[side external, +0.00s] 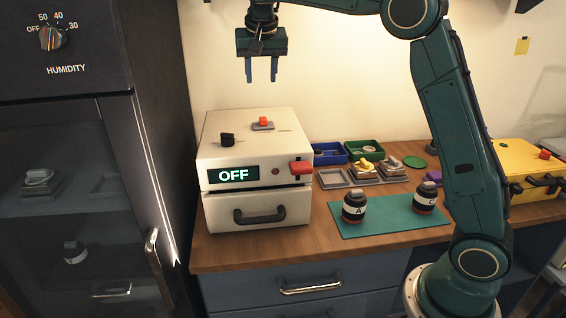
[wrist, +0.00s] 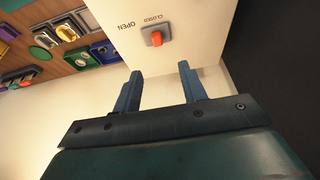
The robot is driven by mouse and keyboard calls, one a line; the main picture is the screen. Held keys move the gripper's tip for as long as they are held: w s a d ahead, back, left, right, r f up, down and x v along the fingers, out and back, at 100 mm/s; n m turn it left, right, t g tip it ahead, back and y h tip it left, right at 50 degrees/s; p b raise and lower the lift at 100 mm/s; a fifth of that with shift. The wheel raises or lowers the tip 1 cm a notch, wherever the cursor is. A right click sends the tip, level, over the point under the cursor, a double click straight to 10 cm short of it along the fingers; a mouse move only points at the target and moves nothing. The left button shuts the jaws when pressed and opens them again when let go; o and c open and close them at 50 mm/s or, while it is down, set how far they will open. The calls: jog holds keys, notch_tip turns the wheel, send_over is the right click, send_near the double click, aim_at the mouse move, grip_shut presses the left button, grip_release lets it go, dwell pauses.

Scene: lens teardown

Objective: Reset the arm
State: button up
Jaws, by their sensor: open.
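My gripper (side external: 262,70) hangs in the air above the white box (side external: 228,147) in the side external view, fingers pointing down. In the wrist view my gripper (wrist: 160,90) has its two blue fingers apart with nothing between them. The box top carries a red switch (side external: 263,121), which also shows in the wrist view (wrist: 156,38) beside the words OPEN and CLOSED. A black knob (side external: 228,139) is also on top. The box's display (side external: 233,174) reads OFF. My gripper touches nothing.
Blue (side external: 329,153) and green (side external: 366,150) bins stand behind. A yellow case (side external: 528,163) is at right. A dark humidity cabinet (side external: 70,180) is at left. Air around my gripper is clear.

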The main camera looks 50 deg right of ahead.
jog(key=shift+s+r, duration=0.1)
jog(key=shift+s, duration=0.05)
jog(key=s+a+r+n+t+y, duration=0.1)
jog(key=s+a+n, duration=0.1)
jog(key=s, duration=0.7)
jog(key=s+a+r+n, duration=0.1)
jog(key=s+a+n, duration=0.15)
jog(key=s, duration=0.55)
jog(key=s+a+f+n+y, duration=0.1)
jog(key=s+a+f+n, duration=0.1)
jog(key=s+f, duration=0.3)
jog(key=s+a+f+n+t+y, duration=0.1)
jog(key=s+f, duration=0.4)
jog(key=s, duration=0.7)
jog(key=shift+s+a+f+n, duration=0.2)
jog(key=shift+a+f+n, duration=0.2)
jog(key=shift+a+n, duration=0.55)
jog(key=shift+a, duration=0.15)
jog(key=shift+c, duration=0.2)
